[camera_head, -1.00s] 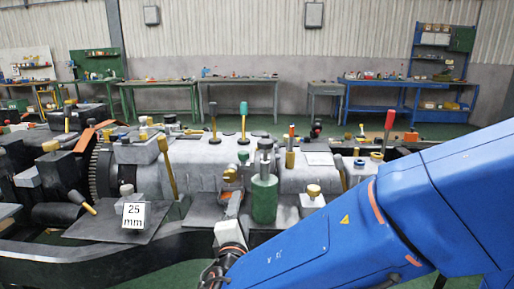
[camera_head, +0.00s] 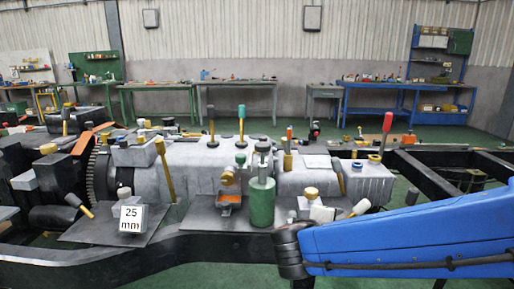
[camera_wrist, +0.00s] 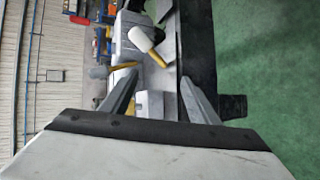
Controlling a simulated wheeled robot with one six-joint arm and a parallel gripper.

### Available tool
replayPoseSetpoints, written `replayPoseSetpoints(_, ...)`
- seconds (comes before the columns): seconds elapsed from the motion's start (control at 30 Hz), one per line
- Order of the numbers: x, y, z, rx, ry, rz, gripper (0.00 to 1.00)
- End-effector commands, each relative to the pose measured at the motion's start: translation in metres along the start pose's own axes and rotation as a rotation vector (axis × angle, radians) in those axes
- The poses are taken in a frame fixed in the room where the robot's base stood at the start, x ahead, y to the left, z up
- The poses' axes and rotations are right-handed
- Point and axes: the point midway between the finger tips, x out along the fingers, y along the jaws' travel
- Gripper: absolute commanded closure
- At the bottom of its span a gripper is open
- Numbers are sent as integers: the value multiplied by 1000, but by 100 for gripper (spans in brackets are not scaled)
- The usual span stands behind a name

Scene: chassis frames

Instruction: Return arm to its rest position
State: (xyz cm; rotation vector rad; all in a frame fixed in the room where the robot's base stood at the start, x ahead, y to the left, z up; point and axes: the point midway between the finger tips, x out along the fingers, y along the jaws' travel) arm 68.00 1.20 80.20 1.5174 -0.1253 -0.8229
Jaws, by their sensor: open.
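My blue arm (camera_head: 400,240) reaches in from the right edge in the head view, low in front of the chassis, with a dark joint at its left end. My gripper does not show in the head view. In the wrist view my gripper (camera_wrist: 156,78) has its two grey fingers spread apart with nothing held between them. Beyond the fingers is part of the chassis with a white-headed, yellow-handled tool (camera_wrist: 143,40), apart from the fingertips.
The chassis (camera_head: 120,255) spans the view and carries many tools, a green cylinder (camera_head: 262,202) and a "25 mm" block (camera_head: 131,219). A red-handled tool (camera_head: 386,130) stands at right. Workbenches (camera_head: 237,82) line the back wall. Green floor (camera_wrist: 265,70) lies clear right of the chassis in the wrist view.

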Motion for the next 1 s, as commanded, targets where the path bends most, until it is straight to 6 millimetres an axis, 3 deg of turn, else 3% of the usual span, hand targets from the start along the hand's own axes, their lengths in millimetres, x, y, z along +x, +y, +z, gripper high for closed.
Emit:
replayPoseSetpoints(0.03,6,-3,22,41,-38,-48,45)
replayPoseSetpoints(0.2,13,-25,80,171,-140,-224,45)
replayPoseSetpoints(0.5,-4,-68,150,447,-240,-507,45)
replayPoseSetpoints(0.7,-27,-90,171,658,-249,-665,45)
replayPoseSetpoints(1.0,-63,-102,175,978,-186,-826,45)
